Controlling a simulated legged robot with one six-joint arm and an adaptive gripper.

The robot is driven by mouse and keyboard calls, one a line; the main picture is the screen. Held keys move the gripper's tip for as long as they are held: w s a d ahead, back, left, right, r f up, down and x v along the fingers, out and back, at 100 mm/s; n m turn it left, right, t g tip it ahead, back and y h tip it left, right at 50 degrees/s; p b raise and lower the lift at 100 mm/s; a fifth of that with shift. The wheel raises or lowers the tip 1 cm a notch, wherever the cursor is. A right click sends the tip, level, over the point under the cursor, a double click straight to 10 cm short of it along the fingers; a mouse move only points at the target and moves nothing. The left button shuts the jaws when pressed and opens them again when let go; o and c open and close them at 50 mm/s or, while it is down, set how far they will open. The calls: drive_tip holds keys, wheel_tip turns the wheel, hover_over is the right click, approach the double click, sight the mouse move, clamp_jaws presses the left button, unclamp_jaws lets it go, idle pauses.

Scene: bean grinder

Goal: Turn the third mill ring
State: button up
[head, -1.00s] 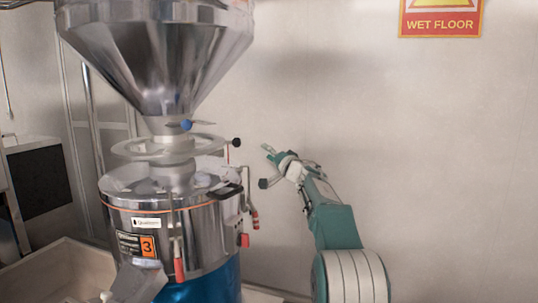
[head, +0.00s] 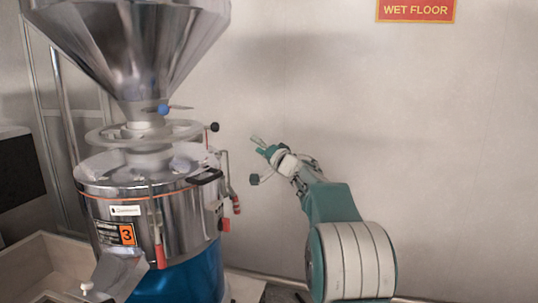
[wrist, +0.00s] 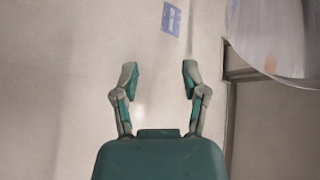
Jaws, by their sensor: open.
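The third mill, a steel grinder with an orange "3" label (head: 127,234), stands at the left in the head view. Its pale ring (head: 104,136) lies flat around the neck below the steel hopper (head: 135,50). A black knob (head: 214,127) sticks up at the ring's right edge. My gripper (head: 261,142) is to the right of the knob, apart from it and a little lower. In the wrist view my gripper (wrist: 160,82) is open with nothing between its fingers. A shiny curved surface (wrist: 275,35) shows at the upper right there; I cannot tell which part it is.
Red-tipped levers (head: 161,256) hang on the mill's front and right side. A black handle (head: 206,176) juts from its lid. A pale wall with a wet floor sign (head: 415,10) stands behind.

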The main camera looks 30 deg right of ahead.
drive_tip(key=v, duration=0.5)
drive_tip(key=shift+s+f, duration=0.1)
drive_tip(key=shift+s, duration=0.1)
drive_tip(key=c, duration=0.4)
drive_tip(key=shift+a+r+m, duration=0.2)
drive_tip(key=shift+m, duration=0.1)
clamp_jaws()
drive_tip(key=m+h, duration=0.9)
drive_tip(key=m, duration=2)
approach(214, 129)
drive_tip(key=x, duration=0.8)
drive_tip(key=shift+a, duration=0.1)
